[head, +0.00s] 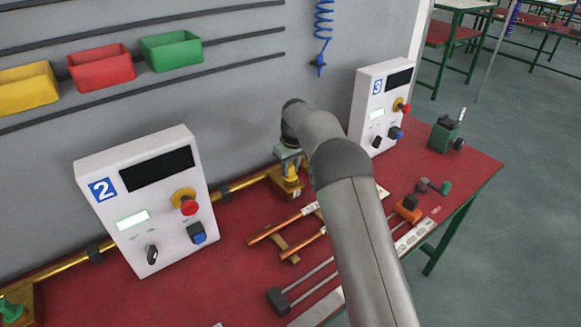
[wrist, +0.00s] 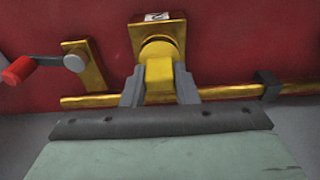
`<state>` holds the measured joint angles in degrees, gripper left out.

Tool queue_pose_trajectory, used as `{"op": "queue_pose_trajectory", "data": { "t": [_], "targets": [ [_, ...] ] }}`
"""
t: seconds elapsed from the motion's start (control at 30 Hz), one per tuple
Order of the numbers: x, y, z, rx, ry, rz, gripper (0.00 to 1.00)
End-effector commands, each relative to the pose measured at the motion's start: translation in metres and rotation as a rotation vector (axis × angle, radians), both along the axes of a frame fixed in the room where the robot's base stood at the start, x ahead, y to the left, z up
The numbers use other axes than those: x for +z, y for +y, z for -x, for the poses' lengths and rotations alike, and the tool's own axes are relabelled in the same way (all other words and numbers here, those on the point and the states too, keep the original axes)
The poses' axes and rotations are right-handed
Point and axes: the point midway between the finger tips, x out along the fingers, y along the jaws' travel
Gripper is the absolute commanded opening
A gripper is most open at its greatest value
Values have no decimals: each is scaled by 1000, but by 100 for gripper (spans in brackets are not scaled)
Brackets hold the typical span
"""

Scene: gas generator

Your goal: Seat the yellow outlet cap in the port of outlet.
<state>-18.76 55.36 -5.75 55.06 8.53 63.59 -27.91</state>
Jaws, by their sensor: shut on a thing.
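The yellow outlet cap (wrist: 159,72) is between the two grey fingers of my gripper (wrist: 159,84), which is shut on it. In the wrist view the cap lies in line with the round port of the brass-coloured outlet (wrist: 127,32) and overlaps it. I cannot tell whether the cap is inside the port or just in front of it. In the head view my gripper (head: 289,168) points down at the outlet (head: 291,188), at the back of the red table. My arm and gripper hide much of the cap there.
A brass pipe (wrist: 90,100) runs beside the outlet, with a red-handled crank (wrist: 18,71) to the left. Control panel 2 (head: 142,200) and control panel 3 (head: 378,105) stand on either side.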

Motion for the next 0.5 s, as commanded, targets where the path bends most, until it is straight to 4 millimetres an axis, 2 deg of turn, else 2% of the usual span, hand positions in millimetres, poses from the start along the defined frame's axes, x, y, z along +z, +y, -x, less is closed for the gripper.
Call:
{"op": "queue_pose_trajectory", "data": {
  "t": [0.07,0.43,0.47,0.5],
  "targets": [
    [-7,0,0,0,0,0,4],
    [-12,0,0,0,-1,-1,4],
    [-11,0,0,0,-1,-1,35],
    [-10,0,0,0,-1,0,46]
  ]
}}
